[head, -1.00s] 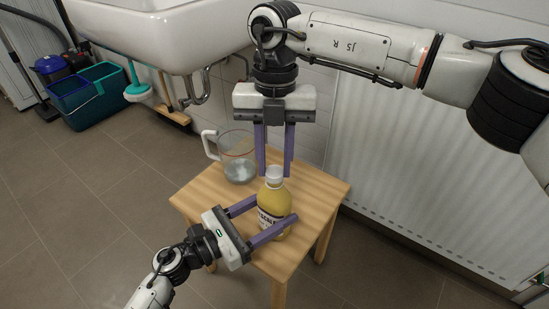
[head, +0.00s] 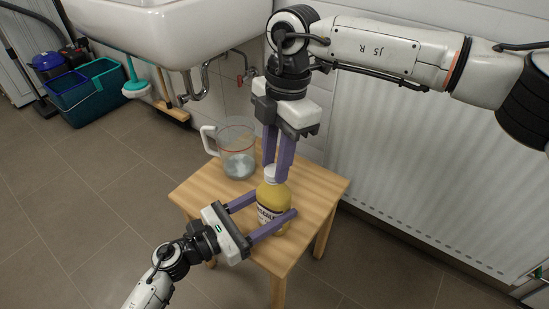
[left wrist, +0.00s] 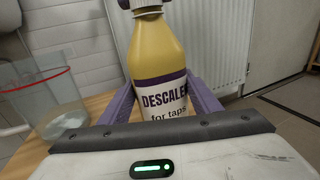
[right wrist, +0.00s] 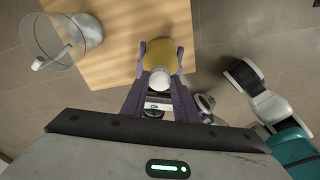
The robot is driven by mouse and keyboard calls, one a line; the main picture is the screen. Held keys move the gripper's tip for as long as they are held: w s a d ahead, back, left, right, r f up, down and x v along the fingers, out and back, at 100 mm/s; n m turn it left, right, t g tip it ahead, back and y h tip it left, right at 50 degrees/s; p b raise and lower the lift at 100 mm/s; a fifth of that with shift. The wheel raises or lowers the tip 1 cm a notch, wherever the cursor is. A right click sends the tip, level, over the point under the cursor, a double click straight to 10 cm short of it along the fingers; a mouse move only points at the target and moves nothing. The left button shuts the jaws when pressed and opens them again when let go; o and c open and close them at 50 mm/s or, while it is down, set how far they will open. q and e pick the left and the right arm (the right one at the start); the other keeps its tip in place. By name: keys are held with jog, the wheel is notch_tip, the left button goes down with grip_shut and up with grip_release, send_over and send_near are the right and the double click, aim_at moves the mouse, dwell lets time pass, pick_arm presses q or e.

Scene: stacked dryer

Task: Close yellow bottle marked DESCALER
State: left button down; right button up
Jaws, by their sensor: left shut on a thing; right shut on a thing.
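The yellow bottle (head: 274,199) stands upright on the wooden stool. Its label reads DESCALER in the left wrist view (left wrist: 157,70). A white cap (right wrist: 160,80) sits on its neck; whether it is fully tight cannot be seen. My left gripper (head: 270,208) is shut around the bottle's body, one finger on each side. My right gripper (head: 277,172) comes from above, its fingers shut on the white cap. In the right wrist view the cap shows between the two purple fingertips, with the yellow bottle behind it.
A clear measuring jug (head: 236,150) stands on the stool (head: 205,193), behind and left of the bottle. A white sink (head: 165,35) overhangs behind left, and a white radiator (head: 420,150) is at the right. Teal buckets (head: 90,92) stand far left.

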jog(key=m, duration=0.4)
jog(key=shift+t, duration=0.3)
jog(key=m, duration=0.5)
jog(key=shift+s+m+t, duration=0.2)
jog(key=shift+m+t, duration=0.1)
jog(key=shift+m, duration=0.1)
jog(key=o, duration=1.1)
jog(key=shift+r, duration=2.3)
jog(key=shift+c, duration=0.4)
